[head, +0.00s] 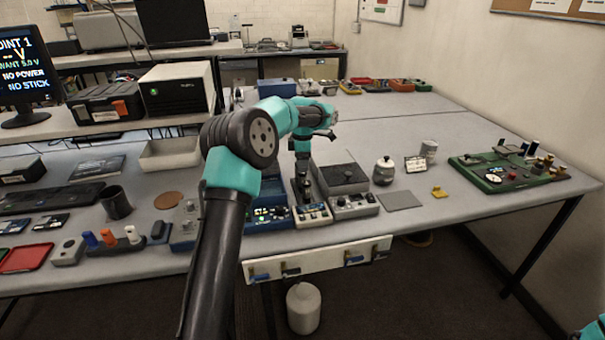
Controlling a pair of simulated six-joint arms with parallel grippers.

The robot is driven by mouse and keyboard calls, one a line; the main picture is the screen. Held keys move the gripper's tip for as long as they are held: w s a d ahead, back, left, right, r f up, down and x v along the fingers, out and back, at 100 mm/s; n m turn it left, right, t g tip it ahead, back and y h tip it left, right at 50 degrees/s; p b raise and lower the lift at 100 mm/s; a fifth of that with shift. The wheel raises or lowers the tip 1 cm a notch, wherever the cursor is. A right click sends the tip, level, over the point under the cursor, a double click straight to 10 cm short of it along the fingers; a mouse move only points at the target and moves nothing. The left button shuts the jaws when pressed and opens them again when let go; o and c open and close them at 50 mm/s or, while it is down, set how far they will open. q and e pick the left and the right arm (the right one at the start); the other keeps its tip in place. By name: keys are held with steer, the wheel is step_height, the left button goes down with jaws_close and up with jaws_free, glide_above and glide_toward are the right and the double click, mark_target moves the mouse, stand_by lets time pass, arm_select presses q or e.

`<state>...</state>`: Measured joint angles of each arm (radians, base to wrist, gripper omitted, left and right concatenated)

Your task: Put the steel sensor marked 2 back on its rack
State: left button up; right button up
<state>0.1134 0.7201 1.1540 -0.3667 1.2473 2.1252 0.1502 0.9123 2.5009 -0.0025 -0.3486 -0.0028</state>
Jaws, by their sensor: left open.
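My left gripper (303,188) hangs fingers-down from my teal wrist, just above a white-topped instrument (313,214) at the front middle of the bench. It is open, and nothing is clearly seen between the fingers. I cannot make out a number 2 on anything, so I cannot tell which thing is the steel sensor. A low dark holder (115,245) at the left front carries blue, orange and white upright pieces; whether it is the sensor's rack I cannot tell. My right gripper is not in view.
A blue-fronted instrument (270,217) and a grey box with a dark top (345,178) flank the gripper. A lidded jar (384,171) and a grey mat (400,200) are to the right. A green board (508,170) lies far right.

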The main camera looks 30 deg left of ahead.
arm_select(q)
steer(key=shift+r, duration=2)
